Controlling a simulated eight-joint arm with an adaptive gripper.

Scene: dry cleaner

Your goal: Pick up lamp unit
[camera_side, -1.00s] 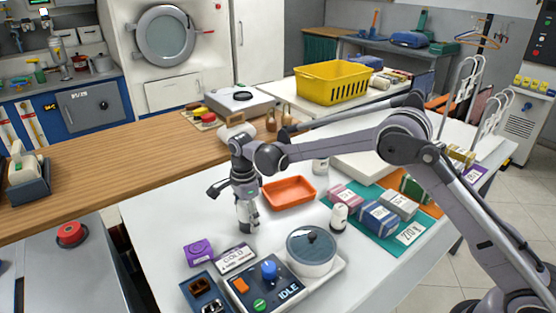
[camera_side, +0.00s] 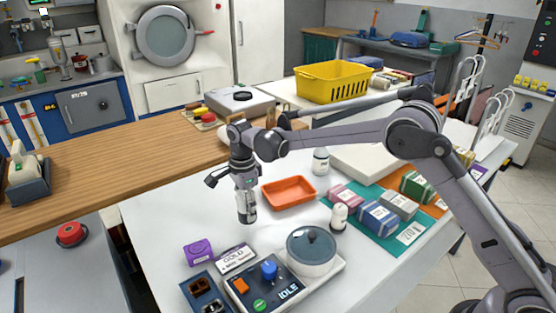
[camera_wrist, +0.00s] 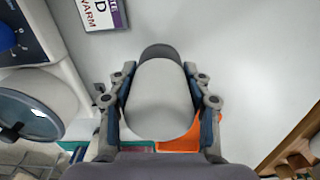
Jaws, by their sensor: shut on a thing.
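My gripper (camera_side: 246,203) points down over the white table, left of the orange tray. Its fingers are shut on the lamp unit, a pale, rounded piece with a dark end. In the wrist view the lamp unit (camera_wrist: 160,92) sits between the two fingers (camera_wrist: 160,105), its dark end toward the top of the picture. In the side view its lower end (camera_side: 246,218) shows below the fingers and appears a little above the table. The fingers hide part of it there.
An orange tray (camera_side: 289,192) lies to the right. A similar white piece (camera_side: 339,214) stands beyond the round lidded pot (camera_side: 311,251). A control panel (camera_side: 264,286), a purple box (camera_side: 198,252) and a sign (camera_side: 236,259) are in front. A white bottle (camera_side: 320,161) stands behind the tray.

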